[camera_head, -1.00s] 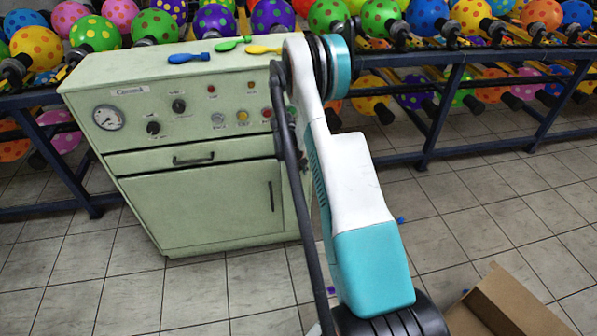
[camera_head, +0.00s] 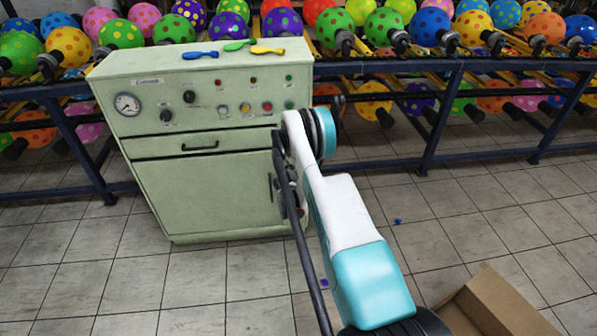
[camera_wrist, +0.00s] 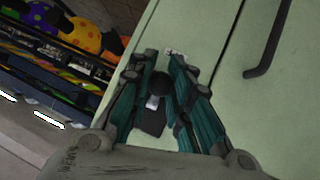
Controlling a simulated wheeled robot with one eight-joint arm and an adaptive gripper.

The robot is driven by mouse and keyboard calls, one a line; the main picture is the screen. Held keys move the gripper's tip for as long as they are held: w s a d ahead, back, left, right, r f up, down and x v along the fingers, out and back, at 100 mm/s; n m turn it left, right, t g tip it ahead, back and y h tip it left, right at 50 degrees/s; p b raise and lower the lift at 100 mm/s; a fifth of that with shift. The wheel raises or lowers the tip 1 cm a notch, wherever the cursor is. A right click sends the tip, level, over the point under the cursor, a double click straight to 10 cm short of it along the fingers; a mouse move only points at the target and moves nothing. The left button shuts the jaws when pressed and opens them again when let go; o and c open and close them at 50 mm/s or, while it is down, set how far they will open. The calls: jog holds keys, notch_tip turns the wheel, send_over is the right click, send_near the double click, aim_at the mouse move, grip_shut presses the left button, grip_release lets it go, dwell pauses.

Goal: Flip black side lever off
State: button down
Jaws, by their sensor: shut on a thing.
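The pale green control cabinet (camera_head: 205,195) stands left of centre in the head view, and its side panel fills much of the wrist view (camera_wrist: 215,95). In the wrist view the black side lever (camera_wrist: 160,84) shows a round dark knob, with a dark base plate (camera_wrist: 150,123) on the panel. My gripper (camera_wrist: 165,65) has its teal fingers on both sides of the knob and is shut on the lever. In the head view my arm hides the lever and most of the gripper. The lever's exact position cannot be told.
A blue rack (camera_head: 440,100) with polka-dot balloons runs behind the cabinet. Several deflated balloons, one of them green (camera_head: 240,44), lie on its top. A cardboard box (camera_head: 500,300) stands at lower right. The tiled floor between is mostly clear.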

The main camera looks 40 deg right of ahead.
jog(key=shift+w+f+t+h, duration=0.1)
jog(key=shift+f+t+h, duration=0.3)
jog(key=shift+f+t, duration=0.1)
dwell(0.3)
jog(key=c, duration=1.4)
grip_release()
jog(key=shift+c, duration=0.2)
jog(key=shift+w+r, duration=0.1)
jog(key=shift+r, duration=0.05)
notch_tip(320, 180, up, 10)
jog(key=shift+f, duration=0.1)
